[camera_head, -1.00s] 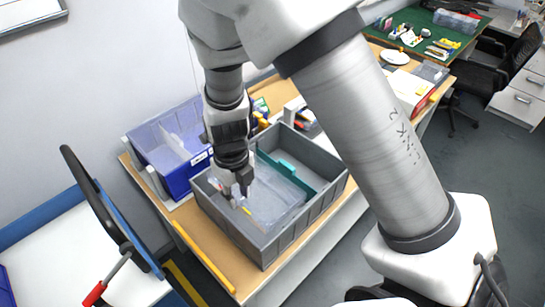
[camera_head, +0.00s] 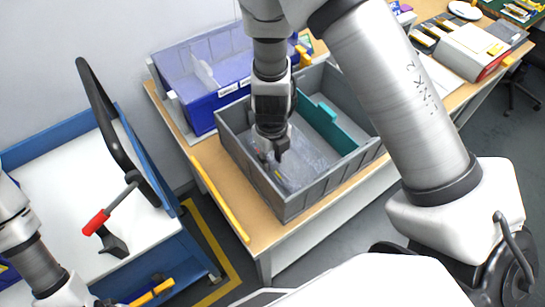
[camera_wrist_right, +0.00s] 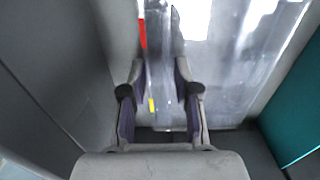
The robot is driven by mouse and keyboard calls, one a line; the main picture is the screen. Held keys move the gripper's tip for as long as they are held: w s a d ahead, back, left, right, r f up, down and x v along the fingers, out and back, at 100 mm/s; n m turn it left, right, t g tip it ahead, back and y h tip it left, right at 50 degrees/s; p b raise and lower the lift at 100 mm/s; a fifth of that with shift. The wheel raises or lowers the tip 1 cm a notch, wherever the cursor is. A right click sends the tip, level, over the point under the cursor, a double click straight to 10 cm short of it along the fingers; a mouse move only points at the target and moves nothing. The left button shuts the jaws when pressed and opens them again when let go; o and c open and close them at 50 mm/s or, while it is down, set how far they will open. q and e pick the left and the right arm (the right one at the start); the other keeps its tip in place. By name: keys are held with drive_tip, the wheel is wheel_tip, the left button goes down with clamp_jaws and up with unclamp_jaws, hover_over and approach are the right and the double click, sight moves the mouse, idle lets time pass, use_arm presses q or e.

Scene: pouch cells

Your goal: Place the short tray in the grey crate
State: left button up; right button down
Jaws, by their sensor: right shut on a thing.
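The grey crate (camera_head: 335,183) stands on the wooden bench, with a teal divider (camera_head: 338,128) across its inside. The short tray (camera_head: 312,166), clear and see-through, lies inside the crate on the near-left side of the divider. In the right wrist view the tray (camera_wrist_right: 222,85) fills the upper middle, with red and yellow marks by its edge. My right gripper (camera_head: 272,154) reaches down into the crate. In the wrist view its fingers (camera_wrist_right: 160,85) are shut on the tray's edge wall. My left gripper is out of view; only part of my left arm shows at the left.
A blue bin (camera_head: 212,108) stands close behind the crate to the left. A yellow strip (camera_head: 220,198) runs along the bench's front edge. Boxes (camera_head: 470,50) stand farther right on the bench.

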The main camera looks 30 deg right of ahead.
drive_tip(key=shift+w, duration=0.15)
drive_tip(key=c, duration=0.9)
unclamp_jaws()
drive_tip(key=shift+d+f, duration=0.1)
drive_tip(key=shift+o, duration=0.2)
wheel_tip(320, 180, up, 12)
drive_tip(key=p, duration=0.3)
